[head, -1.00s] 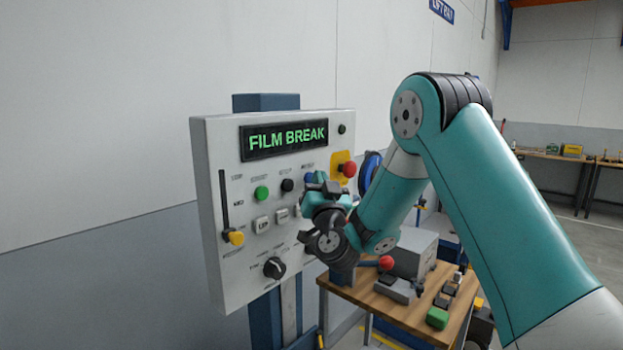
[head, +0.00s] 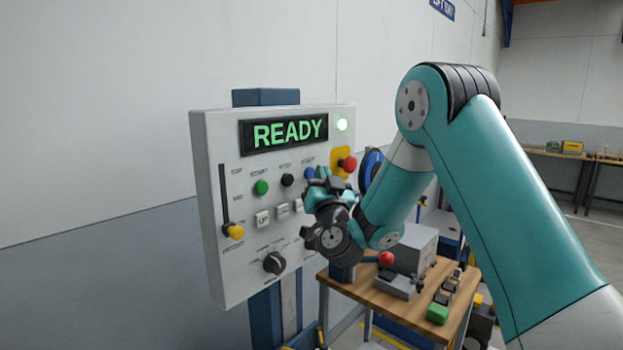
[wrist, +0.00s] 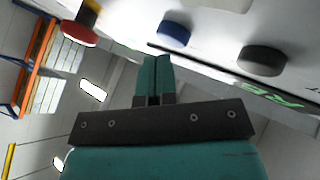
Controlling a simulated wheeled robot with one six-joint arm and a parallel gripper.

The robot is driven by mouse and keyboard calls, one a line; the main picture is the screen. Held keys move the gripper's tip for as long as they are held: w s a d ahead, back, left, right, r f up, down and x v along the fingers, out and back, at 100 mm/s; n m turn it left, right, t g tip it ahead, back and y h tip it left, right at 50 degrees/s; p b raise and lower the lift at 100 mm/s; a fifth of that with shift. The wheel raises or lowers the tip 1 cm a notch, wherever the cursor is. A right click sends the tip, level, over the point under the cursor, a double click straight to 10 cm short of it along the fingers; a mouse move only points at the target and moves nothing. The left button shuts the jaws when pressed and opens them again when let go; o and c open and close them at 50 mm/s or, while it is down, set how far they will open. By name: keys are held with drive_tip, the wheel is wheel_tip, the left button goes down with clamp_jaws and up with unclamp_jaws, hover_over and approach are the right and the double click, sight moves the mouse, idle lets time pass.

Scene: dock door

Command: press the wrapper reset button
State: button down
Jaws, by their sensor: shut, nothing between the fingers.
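The grey-white control panel (head: 215,150) has a display (head: 284,133) reading READY in green. A blue button (head: 309,173) sits in the upper button row, right of a black button (head: 287,180) and a green button (head: 261,187). I cannot read the small labels. My gripper (head: 322,175) is in front of the panel, close to the blue button. In the wrist view its shut, empty fingers (wrist: 156,60) point toward the panel near the blue button (wrist: 174,33), with a small gap showing.
A red mushroom button (head: 348,164) on a yellow plate is just right of my gripper. Also on the panel are a yellow-knobbed slider (head: 235,232), a white key (head: 262,218) and a black rotary knob (head: 274,263). A wooden table (head: 404,312) with several items stands below right.

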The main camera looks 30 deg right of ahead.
drive_tip(key=shift+s+d, duration=0.15)
drive_tip(key=shift+s, duration=0.2)
drive_tip(key=shift+s+d+b, duration=0.3)
drive_tip(key=shift+s+b, duration=0.45)
drive_tip(key=shift+s+d+b, duration=0.35)
drive_tip(key=shift+s+b, duration=0.45)
drive_tip(key=shift+s+d+b, duration=0.3)
drive_tip(key=shift+s+b, duration=0.45)
